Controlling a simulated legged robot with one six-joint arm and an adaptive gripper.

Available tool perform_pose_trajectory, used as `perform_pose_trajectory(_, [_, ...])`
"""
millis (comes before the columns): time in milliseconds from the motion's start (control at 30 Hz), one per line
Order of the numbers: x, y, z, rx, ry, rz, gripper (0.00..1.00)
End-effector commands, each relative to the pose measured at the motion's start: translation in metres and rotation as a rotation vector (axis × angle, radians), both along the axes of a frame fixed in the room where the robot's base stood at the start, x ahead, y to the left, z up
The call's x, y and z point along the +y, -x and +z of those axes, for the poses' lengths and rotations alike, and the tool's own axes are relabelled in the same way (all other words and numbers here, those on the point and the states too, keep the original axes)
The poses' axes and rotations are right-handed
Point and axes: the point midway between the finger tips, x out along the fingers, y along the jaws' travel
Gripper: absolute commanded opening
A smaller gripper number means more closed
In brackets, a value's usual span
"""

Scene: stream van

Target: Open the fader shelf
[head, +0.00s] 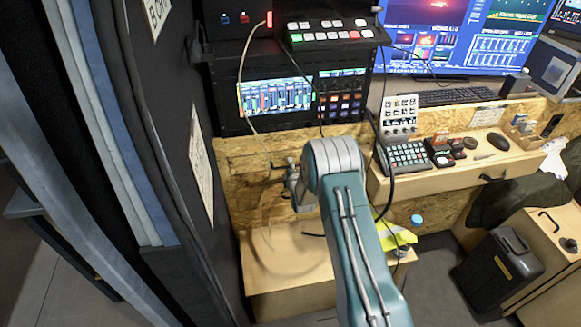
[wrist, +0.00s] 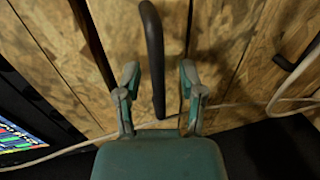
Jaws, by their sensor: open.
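My gripper (head: 291,172) is in front of the upper wood-chip panel (head: 240,154) below the equipment rack, which looks like the front of the fader shelf. In the wrist view my gripper (wrist: 159,75) is open, with one finger on each side of a black bar handle (wrist: 153,45). Gaps show between the handle and both fingers. The handle is on a wood-chip front (wrist: 115,45). The panel looks closed in the head view. My arm hides part of the panel there.
A second black handle (wrist: 287,62) is at the right of the wrist view. A pale cable (wrist: 60,152) crosses below the fingers. A lit mixer screen (head: 275,97) sits above the panel. A light wooden box top (head: 275,270) lies below. A dark wall (head: 170,130) stands close on the left.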

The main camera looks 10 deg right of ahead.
Motion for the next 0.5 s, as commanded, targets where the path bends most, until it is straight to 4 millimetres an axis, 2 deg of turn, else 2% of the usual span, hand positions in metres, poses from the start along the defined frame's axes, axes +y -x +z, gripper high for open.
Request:
perform_pose_trajectory(267, [0.0001,-0.0025,-0.0002,0.000,0.000,-0.001,0.51])
perform_pose_trajectory(300, [0.0001,-0.0025,-0.0002,0.000,0.000,-0.001,0.47])
perform_pose_trajectory(367, [0.0002,-0.0024,-0.0002,0.000,0.000,-0.001,0.20])
perform_pose_trajectory(400, [0.0002,-0.0024,-0.0002,0.000,0.000,-0.001,0.02])
perform_pose_trajectory(500, [0.0003,-0.0023,-0.0005,0.000,0.000,-0.001,0.00])
